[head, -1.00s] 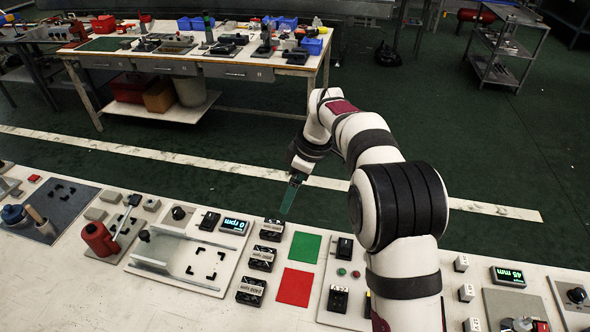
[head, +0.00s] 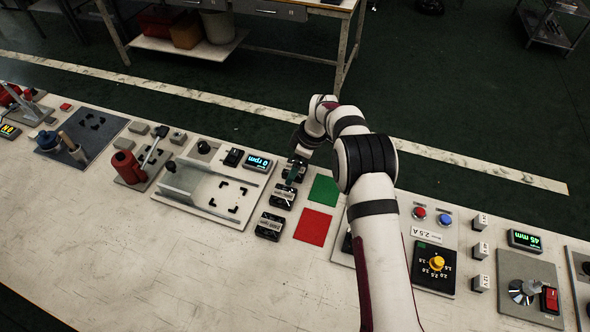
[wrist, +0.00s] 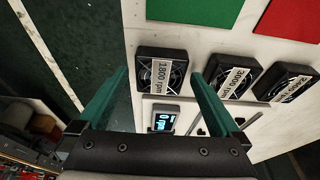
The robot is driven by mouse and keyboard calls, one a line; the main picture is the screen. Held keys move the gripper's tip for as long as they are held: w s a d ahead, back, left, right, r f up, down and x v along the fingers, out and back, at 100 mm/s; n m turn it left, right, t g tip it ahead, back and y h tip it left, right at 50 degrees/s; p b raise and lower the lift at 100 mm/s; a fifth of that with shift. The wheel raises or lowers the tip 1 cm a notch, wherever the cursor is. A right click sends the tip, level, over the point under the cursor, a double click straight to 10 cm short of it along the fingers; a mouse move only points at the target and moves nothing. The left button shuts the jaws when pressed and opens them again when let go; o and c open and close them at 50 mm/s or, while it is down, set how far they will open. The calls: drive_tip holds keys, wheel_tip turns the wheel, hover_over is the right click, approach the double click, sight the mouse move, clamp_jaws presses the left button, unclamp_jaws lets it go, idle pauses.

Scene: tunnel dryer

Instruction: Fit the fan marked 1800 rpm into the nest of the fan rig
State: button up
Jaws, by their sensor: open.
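The fan marked 1800 rpm (wrist: 161,68) is a square black fan with a white label, flat on the bench in the wrist view. My gripper (wrist: 160,77) is open above it, with one green finger to each side of the fan; contact cannot be told. In the head view my gripper (head: 295,175) is over the far end of the fan row and mostly hides that fan. The fan rig (head: 195,203) is a pale plate left of the row. Its nest (head: 231,199), marked by black corner pieces, is empty. The rig's display (head: 257,161) reads 0 rpm.
Two other labelled fans, a middle one (head: 283,196) and a near one (head: 269,226), stand close by in the row. A green mat (head: 324,190) and a red mat (head: 312,227) lie to their right. The bench front (head: 150,260) is clear.

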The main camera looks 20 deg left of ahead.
sight(291, 166)
drive_tip(key=c, duration=1.3)
drive_tip(key=shift+r, duration=0.65)
wheel_tip(291, 166, up, 3)
drive_tip(key=d+r, duration=0.7)
drive_tip(key=d, duration=0.5)
drive_tip(key=s+a+r+m+t, duration=0.1)
drive_tip(key=s+a+m, duration=0.35)
drive_tip(key=a, duration=0.25)
drive_tip(key=s+a+m+t, duration=0.1)
drive_tip(key=s+a+m, duration=0.3)
drive_tip(key=s+a, duration=0.25)
drive_tip(key=shift+m+h, duration=0.25)
drive_tip(key=shift+h, duration=0.25)
drive_tip(key=s+a+f, duration=0.1)
drive_tip(key=a+f, duration=0.1)
drive_tip(key=a, duration=0.2)
drive_tip(key=s+a+f, duration=0.1)
drive_tip(key=a+f, duration=0.1)
drive_tip(key=a, duration=0.2)
drive_tip(key=s+a+f, duration=0.1)
drive_tip(key=a+f, duration=0.1)
drive_tip(key=a, duration=0.1)
drive_tip(key=shift+s+a+f, duration=0.1)
drive_tip(key=shift+a+f, duration=0.15)
drive_tip(key=shift+a, duration=0.15)
drive_tip(key=shift+s+x, duration=0.2)
drive_tip(key=shift+x, duration=0.85)
drive_tip(key=shift+s+x, duration=0.15)
drive_tip(key=shift+x, duration=0.85)
